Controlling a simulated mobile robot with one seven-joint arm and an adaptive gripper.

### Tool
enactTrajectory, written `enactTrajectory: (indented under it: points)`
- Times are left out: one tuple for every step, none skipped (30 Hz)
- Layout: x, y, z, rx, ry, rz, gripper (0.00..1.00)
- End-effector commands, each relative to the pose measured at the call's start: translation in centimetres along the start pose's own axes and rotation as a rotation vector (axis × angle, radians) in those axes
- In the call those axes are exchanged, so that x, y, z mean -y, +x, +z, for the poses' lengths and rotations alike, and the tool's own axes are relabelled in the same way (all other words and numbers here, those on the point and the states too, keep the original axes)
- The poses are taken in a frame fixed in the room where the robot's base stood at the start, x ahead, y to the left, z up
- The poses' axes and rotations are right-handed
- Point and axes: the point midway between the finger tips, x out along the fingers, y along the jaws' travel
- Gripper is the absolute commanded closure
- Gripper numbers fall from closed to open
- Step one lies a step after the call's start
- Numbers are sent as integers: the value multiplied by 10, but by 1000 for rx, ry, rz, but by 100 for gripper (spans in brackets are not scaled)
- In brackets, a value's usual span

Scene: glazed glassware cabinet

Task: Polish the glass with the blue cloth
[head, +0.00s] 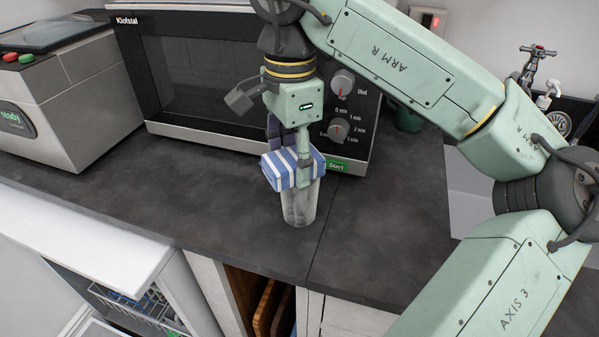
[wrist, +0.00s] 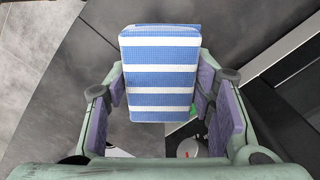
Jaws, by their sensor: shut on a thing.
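The blue cloth (head: 285,170), with white stripes and folded into a block, is held in my gripper (head: 301,160). In the wrist view the cloth (wrist: 160,75) sits between the two purple-padded fingers (wrist: 163,112). The glass (head: 299,205), a clear tumbler with a greyish look, stands upright on the dark counter directly below the cloth. The cloth is at the glass's rim and covers its top in the head view; I cannot tell whether it presses on the rim or reaches inside. The glass is hidden behind the cloth in the wrist view.
A microwave (head: 205,75) stands right behind the glass, its knobs and green Start button close to my gripper. A grey machine (head: 65,95) is at the left. An open dishwasher (head: 125,290) is below the counter's front edge. The counter (head: 170,185) left of the glass is clear.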

Motion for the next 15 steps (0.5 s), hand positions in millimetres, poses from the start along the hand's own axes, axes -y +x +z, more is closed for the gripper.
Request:
enactTrajectory:
  points:
    - [-1, 1, -2, 0, 1, 1, 73]
    - [-2, 1, -3, -1, 1, 1, 73]
    - [-2, 1, -4, -1, 1, 2, 73]
    - [-2, 1, -4, -1, 1, 2, 73]
    - [-3, 1, -5, -1, 1, 2, 73]
    - [-3, 1, -6, -1, 2, 2, 73]
    - [-4, 1, -8, -1, 2, 2, 73]
    - [-5, 1, -9, 0, 3, 2, 73]
    - [-6, 1, -11, 0, 3, 2, 73]
    - [-6, 0, -12, 0, 3, 2, 73]
    - [-7, 0, -14, 0, 2, 2, 73]
    - [-8, 0, -15, 0, 1, 2, 73]
    - [-8, 0, -16, 0, 1, 2, 73]
    - [-9, 0, -17, 0, 1, 2, 73]
    - [-9, 0, -17, 0, 1, 2, 73]
